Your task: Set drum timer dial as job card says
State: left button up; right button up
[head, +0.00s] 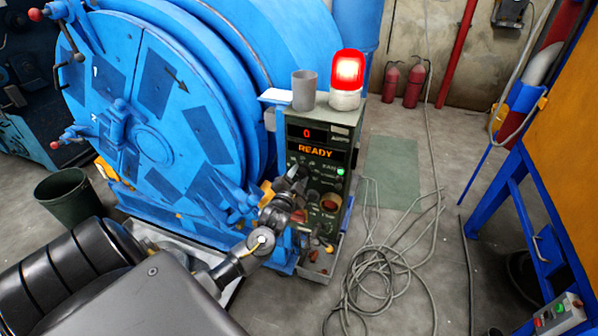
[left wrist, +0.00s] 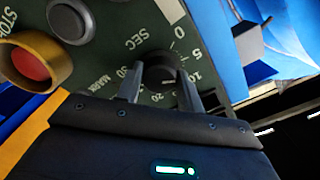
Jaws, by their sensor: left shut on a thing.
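The black timer dial (left wrist: 160,70) sits on the dark green panel of the control box (head: 330,160). Around it are printed numbers, including 0, 5, 10 and 20, and the word SEC. My left gripper (left wrist: 160,82) is shut on the dial, one finger on each side. The dial's pointer is hard to make out. In the head view my left gripper (head: 287,187) is at the panel's left side and hides the dial's scale. The display (head: 307,134) reads 0, with READY below it. I cannot make out a readable job card. My right gripper is out of view.
A red stop button (left wrist: 30,60) in a yellow ring and a grey button (left wrist: 71,20) are close to the dial. A lit red beacon (head: 347,75) and a grey cup (head: 304,90) stand on the box. Loose cable (head: 385,260) lies on the floor at right.

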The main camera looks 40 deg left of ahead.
pick_arm(q)
jog(key=m, duration=0.1)
jog(key=m+p, duration=0.2)
jog(key=shift+r+m, duration=0.25)
jog(key=shift+m, duration=0.15)
jog(key=shift+m+p, duration=0.9)
jog(key=m+p, duration=0.2)
jog(key=m, duration=0.1)
jog(key=shift+f+m+p, duration=0.15)
jog(key=shift+m+p, duration=0.6)
jog(key=shift+m, duration=0.85)
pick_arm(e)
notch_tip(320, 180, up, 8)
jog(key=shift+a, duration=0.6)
pick_arm(q)
jog(key=o, duration=1)
